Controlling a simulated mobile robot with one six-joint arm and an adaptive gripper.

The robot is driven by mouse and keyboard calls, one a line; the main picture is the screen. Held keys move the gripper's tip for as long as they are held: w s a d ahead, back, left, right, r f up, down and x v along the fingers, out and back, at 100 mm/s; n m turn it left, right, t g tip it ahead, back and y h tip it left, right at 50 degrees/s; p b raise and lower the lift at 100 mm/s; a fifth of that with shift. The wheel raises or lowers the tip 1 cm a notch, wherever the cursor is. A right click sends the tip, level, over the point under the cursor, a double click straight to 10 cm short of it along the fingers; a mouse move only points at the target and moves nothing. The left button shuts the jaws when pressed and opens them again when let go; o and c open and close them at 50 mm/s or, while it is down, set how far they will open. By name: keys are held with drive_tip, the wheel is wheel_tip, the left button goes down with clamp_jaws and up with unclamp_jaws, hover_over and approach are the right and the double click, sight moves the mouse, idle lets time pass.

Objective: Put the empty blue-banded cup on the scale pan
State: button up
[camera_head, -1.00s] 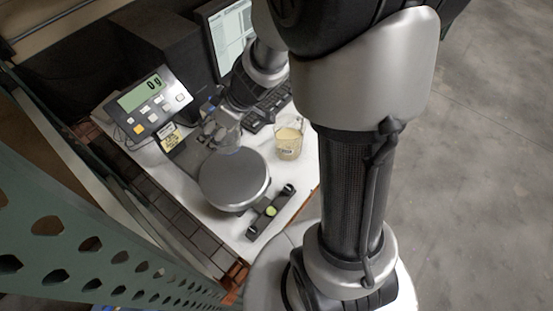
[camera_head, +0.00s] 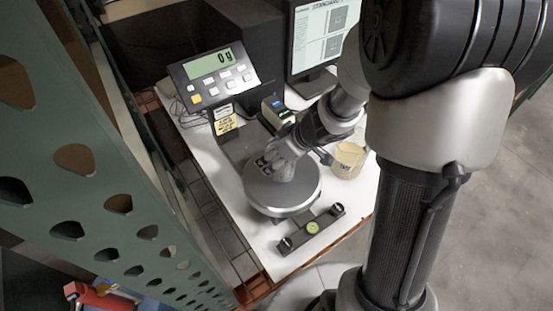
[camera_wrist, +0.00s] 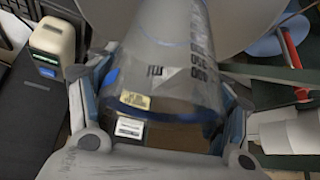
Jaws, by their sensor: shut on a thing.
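The clear cup with blue markings (camera_wrist: 165,75) fills the middle of the wrist view, between the two fingers of my gripper (camera_wrist: 165,105), which is shut on it. In the head view my gripper (camera_head: 276,158) is over the back part of the round grey scale pan (camera_head: 290,200). The cup is small and partly hidden there, and I cannot tell whether its base touches the pan. The scale display (camera_head: 224,57) reads 0 g.
A beaker with tan contents (camera_head: 347,163) stands right of the pan. A black bar with a green level (camera_head: 312,228) lies in front. A monitor (camera_head: 325,35) is behind. A green perforated rack post (camera_head: 95,180) rises at the left.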

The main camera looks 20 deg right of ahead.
drive_tip(key=shift+f, duration=0.5)
drive_tip(key=shift+s+d+r, duration=0.1)
drive_tip(key=shift+r, duration=0.1)
drive_tip(key=shift+f, duration=0.2)
drive_tip(key=o, duration=0.8)
